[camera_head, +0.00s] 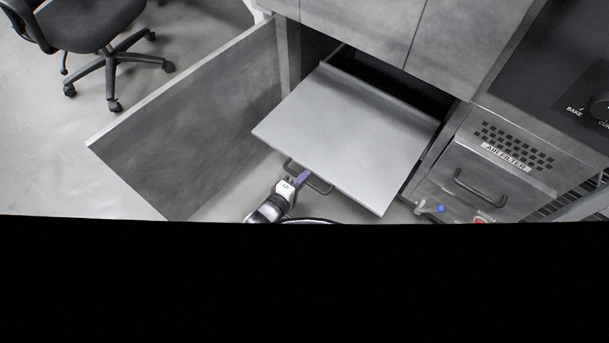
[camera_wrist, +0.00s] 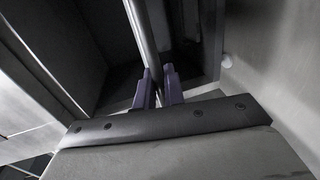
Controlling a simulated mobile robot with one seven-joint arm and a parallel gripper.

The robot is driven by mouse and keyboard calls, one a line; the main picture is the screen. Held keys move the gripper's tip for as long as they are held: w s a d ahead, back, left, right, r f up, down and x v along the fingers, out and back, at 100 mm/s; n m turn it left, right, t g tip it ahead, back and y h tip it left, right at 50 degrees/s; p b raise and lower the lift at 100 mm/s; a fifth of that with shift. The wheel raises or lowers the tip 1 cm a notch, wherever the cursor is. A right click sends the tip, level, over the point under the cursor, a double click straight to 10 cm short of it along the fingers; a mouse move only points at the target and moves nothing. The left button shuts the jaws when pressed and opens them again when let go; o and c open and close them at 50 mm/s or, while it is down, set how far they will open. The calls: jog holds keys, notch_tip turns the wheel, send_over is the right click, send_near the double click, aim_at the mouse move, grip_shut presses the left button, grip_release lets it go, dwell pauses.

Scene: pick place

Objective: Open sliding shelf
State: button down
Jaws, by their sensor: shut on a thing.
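The sliding shelf (camera_head: 345,130) is a flat light-grey panel that sticks well out of the cabinet opening. A dark bar handle (camera_head: 320,186) shows at its front edge. My gripper (camera_head: 302,179), with purple fingers, is at this handle, below the shelf's front edge. In the wrist view the purple fingers (camera_wrist: 158,88) are shut around a long grey bar (camera_wrist: 140,30), which is the handle. The black lower part of the head view hides most of my arm.
A grey cabinet door (camera_head: 200,120) stands open left of the shelf. An air-filter unit (camera_head: 475,165) with its own handle is close on the right. Cabinet fronts (camera_head: 400,30) are above and behind. An office chair (camera_head: 95,45) stands at the far left on open floor.

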jog(key=shift+s+a, duration=0.2)
jog(key=shift+s, duration=0.2)
jog(key=c, duration=1.6)
grip_release()
jog(key=v, duration=1.4)
jog(key=shift+p, duration=0.4)
jog(key=shift+w+d, duration=0.1)
